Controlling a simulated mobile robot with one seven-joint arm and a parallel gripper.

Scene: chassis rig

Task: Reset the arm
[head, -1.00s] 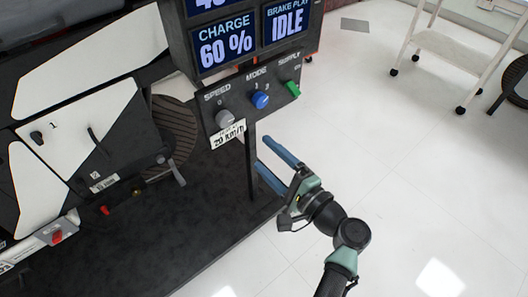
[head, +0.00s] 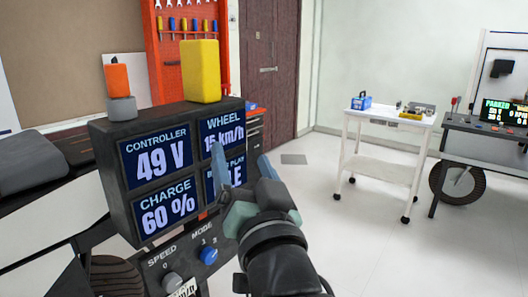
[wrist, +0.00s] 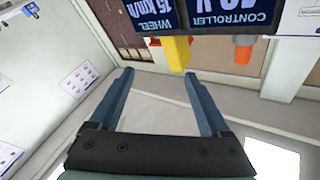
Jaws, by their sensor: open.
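My gripper (head: 242,168) is raised in front of the display console (head: 110,165) in the head view, and its fingers cover part of the right-hand screens. In the wrist view my gripper (wrist: 160,102) has its two blue fingers wide apart with nothing between them. The console shows 49 V, 15 km/h and 60 %; the lower right screen is mostly hidden. A grey speed knob (head: 172,280) and a blue mode knob (head: 209,255) sit on the panel below. The supply switch is hidden behind my arm.
A yellow block (head: 200,70) and an orange-and-grey object (head: 118,80) stand on the console. A white wheeled cart (head: 385,120) stands right of centre, with another bench (head: 480,130) beyond it. Open floor (head: 330,240) lies right of my arm.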

